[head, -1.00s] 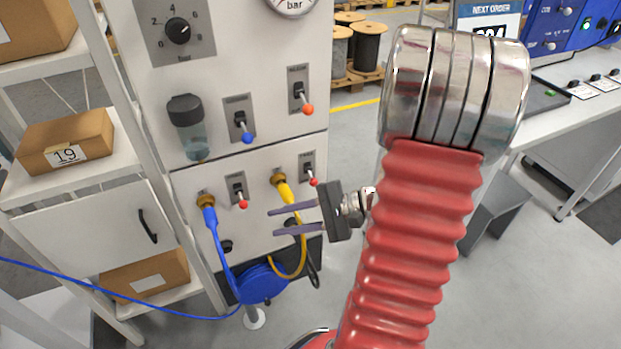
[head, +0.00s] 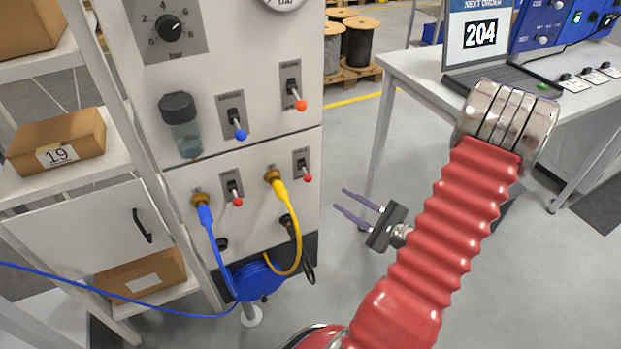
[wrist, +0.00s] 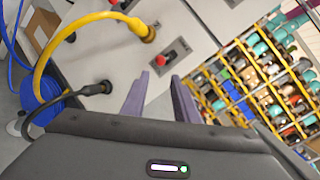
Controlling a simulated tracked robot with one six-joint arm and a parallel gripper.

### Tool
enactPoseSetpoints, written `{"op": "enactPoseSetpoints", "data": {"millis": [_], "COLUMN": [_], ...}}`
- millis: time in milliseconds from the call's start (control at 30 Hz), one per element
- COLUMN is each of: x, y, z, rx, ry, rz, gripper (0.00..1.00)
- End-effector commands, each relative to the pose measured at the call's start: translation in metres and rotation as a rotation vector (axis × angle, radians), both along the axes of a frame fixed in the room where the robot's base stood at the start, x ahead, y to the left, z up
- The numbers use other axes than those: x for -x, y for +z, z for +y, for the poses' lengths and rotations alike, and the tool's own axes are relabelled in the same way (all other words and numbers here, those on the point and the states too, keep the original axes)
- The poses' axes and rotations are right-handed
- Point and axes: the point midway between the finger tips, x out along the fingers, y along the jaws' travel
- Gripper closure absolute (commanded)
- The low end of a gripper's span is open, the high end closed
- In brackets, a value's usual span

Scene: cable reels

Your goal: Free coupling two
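Two brass couplings sit on the lower white panel (head: 255,225). The left coupling (head: 200,198) has a blue hose plug (head: 205,216) in it. The right coupling (head: 272,176) has a yellow hose plug (head: 280,192) in it; the yellow plug also shows in the wrist view (wrist: 136,25). I cannot read which coupling is numbered two. A red-tipped lever (head: 307,177) is beside the right coupling, another (head: 237,201) beside the left. My gripper (head: 340,200) is open and empty, right of the panel and apart from it. Its two fingers (wrist: 160,76) show in the wrist view.
A black cable plug (head: 285,221) sits below the yellow hose. A blue hose coil (head: 258,280) hangs at the panel's foot. Blue-tipped (head: 240,134) and red-tipped (head: 300,104) levers are above. A bench (head: 425,85) stands right; floor between is clear.

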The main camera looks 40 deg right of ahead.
Motion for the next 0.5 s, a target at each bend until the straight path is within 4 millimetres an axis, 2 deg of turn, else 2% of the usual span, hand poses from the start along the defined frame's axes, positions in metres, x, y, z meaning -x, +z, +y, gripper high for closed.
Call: {"op": "enactPoseSetpoints", "data": {"millis": [267, 500], "x": [-0.009, -0.033], "y": [0.0, 0.0], "z": [0.002, 0.005], "rx": [0.0, 0.0], "ry": [0.004, 0.006], "rz": [0.0, 0.001], "gripper": [0.73, 0.73]}}
